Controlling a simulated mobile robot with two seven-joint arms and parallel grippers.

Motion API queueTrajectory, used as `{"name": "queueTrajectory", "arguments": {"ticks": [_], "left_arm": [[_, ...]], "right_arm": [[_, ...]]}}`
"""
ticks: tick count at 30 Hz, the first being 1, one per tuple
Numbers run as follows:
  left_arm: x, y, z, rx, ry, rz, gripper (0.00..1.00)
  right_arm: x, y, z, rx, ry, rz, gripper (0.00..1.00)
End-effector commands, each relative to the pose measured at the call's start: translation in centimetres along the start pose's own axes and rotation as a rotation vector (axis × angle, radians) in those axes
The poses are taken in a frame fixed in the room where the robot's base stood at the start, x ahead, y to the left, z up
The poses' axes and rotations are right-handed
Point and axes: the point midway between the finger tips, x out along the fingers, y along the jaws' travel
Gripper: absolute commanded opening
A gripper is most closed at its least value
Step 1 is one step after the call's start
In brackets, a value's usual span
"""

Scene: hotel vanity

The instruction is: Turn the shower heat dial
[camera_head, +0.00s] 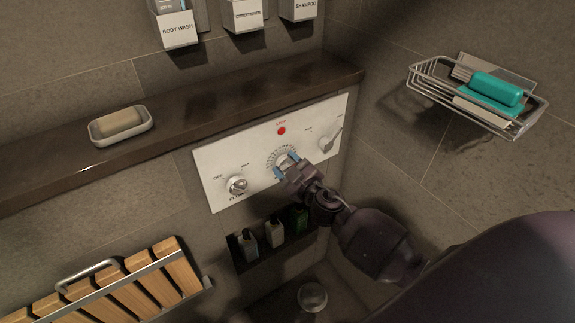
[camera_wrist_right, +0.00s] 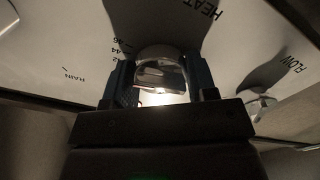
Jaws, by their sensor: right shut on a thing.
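The white shower panel (camera_head: 213,165) is fixed to the tiled wall. The heat dial (camera_head: 283,158) sits mid-panel, with number marks around it and a red dot above. My right gripper (camera_head: 287,164) is at this dial. In the right wrist view, the shiny metal dial (camera_wrist_right: 160,68) lies between the two fingers of my right gripper (camera_wrist_right: 160,85), which is shut on it. The HEAT lettering is beside it on the panel. My arm and fingers hide part of the dial in the head view. My left gripper is not in view.
A flow knob (camera_head: 237,186) is at the panel's left and another lever knob (camera_head: 328,142) at its right. A dark ledge (camera_head: 210,103) with a soap dish (camera_head: 121,139) runs above. A wire soap rack (camera_head: 430,82) hangs at the right. Small bottles (camera_head: 273,232) stand below the panel.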

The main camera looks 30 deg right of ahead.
Motion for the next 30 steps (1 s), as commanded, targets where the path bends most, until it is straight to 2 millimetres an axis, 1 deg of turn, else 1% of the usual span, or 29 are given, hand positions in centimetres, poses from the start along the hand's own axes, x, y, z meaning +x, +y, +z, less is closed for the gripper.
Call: {"name": "queueTrajectory", "arguments": {"ticks": [8,21,30], "left_arm": [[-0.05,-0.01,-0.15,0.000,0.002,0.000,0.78],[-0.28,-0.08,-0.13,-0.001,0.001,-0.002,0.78],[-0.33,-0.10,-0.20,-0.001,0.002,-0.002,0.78]], "right_arm": [[-0.01,0.02,-0.03,-0.129,0.000,0.001,0.28],[-0.01,0.03,-0.07,-0.493,0.001,0.001,0.28],[-0.01,0.03,-0.03,-0.680,0.000,0.001,0.28]]}}
